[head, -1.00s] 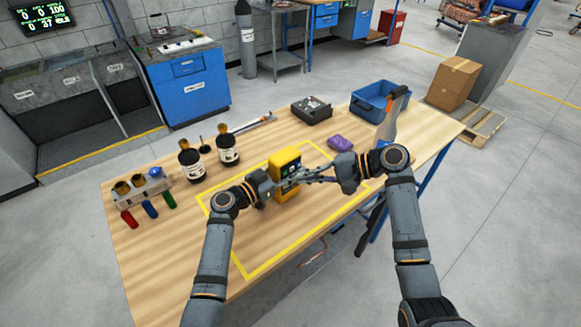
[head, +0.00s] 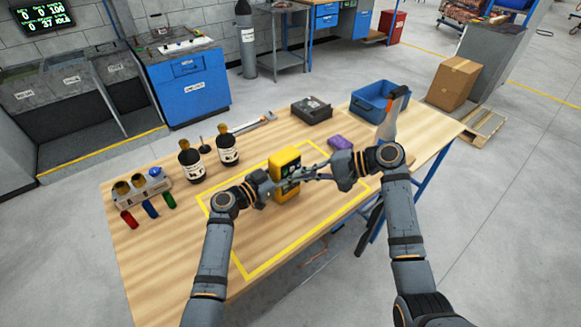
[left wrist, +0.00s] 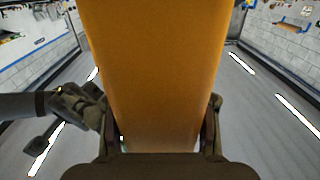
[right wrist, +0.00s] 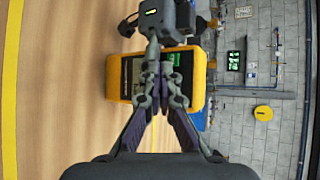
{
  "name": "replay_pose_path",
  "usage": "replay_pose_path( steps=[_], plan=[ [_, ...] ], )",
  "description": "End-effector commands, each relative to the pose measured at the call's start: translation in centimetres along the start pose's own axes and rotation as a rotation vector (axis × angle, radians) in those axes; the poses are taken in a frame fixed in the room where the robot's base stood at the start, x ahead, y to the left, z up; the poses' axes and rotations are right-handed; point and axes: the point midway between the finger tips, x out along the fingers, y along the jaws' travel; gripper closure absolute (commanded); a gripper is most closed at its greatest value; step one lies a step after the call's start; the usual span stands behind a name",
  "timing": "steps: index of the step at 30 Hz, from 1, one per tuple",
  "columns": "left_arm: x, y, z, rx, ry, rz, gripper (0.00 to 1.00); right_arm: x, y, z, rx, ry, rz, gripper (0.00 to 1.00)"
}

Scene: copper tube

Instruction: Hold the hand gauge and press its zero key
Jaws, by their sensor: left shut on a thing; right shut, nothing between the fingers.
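The yellow hand gauge (head: 286,165) is upright above the yellow-outlined area of the bench. My left gripper (head: 271,184) is shut on its body from the left; in the left wrist view the gauge (left wrist: 155,70) fills the space between the fingers. My right gripper (head: 300,175) is shut and empty, with its fingertips at the gauge's face. In the right wrist view the fingertips (right wrist: 153,68) overlap the dark face of the gauge (right wrist: 194,85), with a green-lit screen partly visible. The zero key is hidden behind the fingers, and I cannot tell whether they touch it.
Two dark bottles (head: 191,160) and a rack with coloured handles (head: 146,186) stand to the left. A purple cloth (head: 340,142), a dark box (head: 311,110) and a blue bin (head: 372,102) lie toward the back right. The front of the outlined area (head: 248,274) is clear.

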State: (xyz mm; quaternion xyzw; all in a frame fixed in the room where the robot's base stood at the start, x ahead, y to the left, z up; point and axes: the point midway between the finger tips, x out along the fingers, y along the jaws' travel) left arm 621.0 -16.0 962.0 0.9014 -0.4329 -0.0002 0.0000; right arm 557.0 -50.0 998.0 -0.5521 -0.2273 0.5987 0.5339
Motion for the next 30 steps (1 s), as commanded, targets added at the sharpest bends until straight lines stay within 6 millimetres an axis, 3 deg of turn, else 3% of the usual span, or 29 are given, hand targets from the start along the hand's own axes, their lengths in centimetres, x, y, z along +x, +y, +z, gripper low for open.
replay_pose_path(
  steps=[30],
  plan=[
    [0.0, -0.02, -0.02, 0.001, 0.0, -0.001, 1.0, 0.62, -0.48, -0.46, 0.0, 0.001, 0.0, 1.0]
  ],
)
